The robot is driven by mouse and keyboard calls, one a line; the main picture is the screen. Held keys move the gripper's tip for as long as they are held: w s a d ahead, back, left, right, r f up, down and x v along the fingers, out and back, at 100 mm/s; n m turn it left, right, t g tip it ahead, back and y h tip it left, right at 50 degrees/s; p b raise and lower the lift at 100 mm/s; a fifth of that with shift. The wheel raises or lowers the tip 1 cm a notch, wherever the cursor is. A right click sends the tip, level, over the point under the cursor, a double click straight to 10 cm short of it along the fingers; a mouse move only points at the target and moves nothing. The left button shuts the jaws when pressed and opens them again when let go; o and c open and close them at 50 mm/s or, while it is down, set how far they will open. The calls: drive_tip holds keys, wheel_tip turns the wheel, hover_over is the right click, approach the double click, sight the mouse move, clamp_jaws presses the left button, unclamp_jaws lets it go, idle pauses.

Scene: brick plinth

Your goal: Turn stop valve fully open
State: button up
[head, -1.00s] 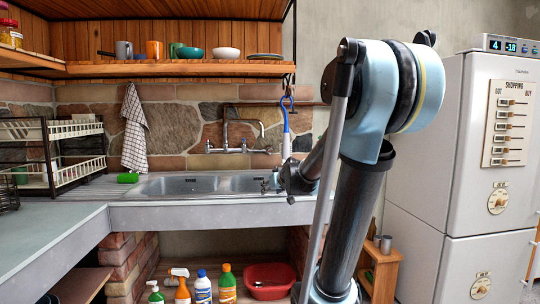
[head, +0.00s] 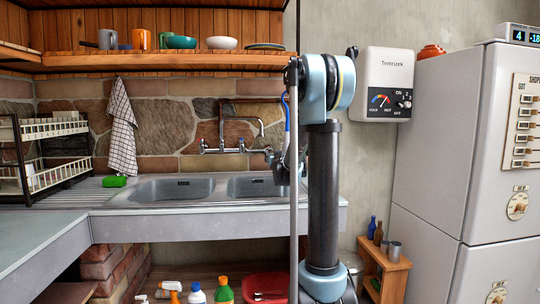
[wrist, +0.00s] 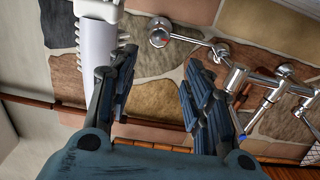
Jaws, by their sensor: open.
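A chrome round knob (wrist: 160,32) with a red spot shows in the wrist view, on an arm running to a wall flange (wrist: 220,52) beside the tap. It also shows in the head view (head: 268,152), just right of the tap. I cannot tell for certain that it is the stop valve. My gripper (wrist: 157,65) is open and empty, its fingers spread on either side below the knob in the wrist view, apart from it. In the head view my gripper (head: 283,168) is partly hidden by my arm, over the right sink bowl.
The chrome tap (head: 225,145) stands over the sink (head: 170,190). A wooden shelf (head: 150,60) is above. A white water heater (head: 385,82) hangs right of my arm.

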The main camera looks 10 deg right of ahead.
sight(270, 151)
drive_tip(key=w, duration=1.5)
drive_tip(key=shift+w, duration=0.2)
drive_tip(key=shift+a, duration=0.15)
drive_tip(key=c, duration=0.7)
